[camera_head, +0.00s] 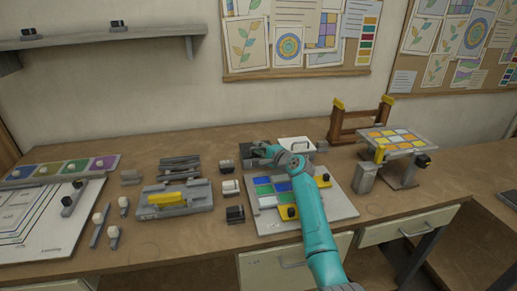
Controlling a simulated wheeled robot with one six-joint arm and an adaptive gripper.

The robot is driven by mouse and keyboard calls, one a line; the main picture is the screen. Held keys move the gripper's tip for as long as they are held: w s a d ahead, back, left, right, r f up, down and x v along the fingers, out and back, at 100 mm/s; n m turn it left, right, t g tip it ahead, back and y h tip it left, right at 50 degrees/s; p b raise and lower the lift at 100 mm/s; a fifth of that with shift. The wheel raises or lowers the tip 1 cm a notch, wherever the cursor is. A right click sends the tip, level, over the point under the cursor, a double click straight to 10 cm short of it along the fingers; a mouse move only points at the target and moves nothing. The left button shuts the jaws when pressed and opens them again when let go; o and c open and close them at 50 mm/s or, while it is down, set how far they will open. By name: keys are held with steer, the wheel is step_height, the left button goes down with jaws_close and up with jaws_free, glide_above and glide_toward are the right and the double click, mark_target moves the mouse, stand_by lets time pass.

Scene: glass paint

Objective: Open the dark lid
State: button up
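My teal arm reaches in from the lower right over the workbench, and its grey end bends to the left. My gripper (264,154) is at the back middle of the bench, small and dark. Its fingers blend with dark grey shapes around it, so I cannot tell whether they are open or shut. What looks like the dark lid (249,162) lies right at the gripper, partly covered by it. I cannot tell whether they touch or whether the lid is raised. A white lid or panel with a dark handle (298,143) is just to the right, partly behind my wrist.
A panel of coloured glass tiles (264,190) lies under my arm. Small blocks (230,188) stand left of it, with a grey tool holding a yellow bar (178,199) further left. A tilted tile stand (393,139) and a grey canister (364,178) are at right. Bare bench remains in front.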

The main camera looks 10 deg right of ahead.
steer(key=shift+w+a, duration=0.15)
steer(key=shift+w, duration=0.15)
jaws_close()
stand_by(0.3)
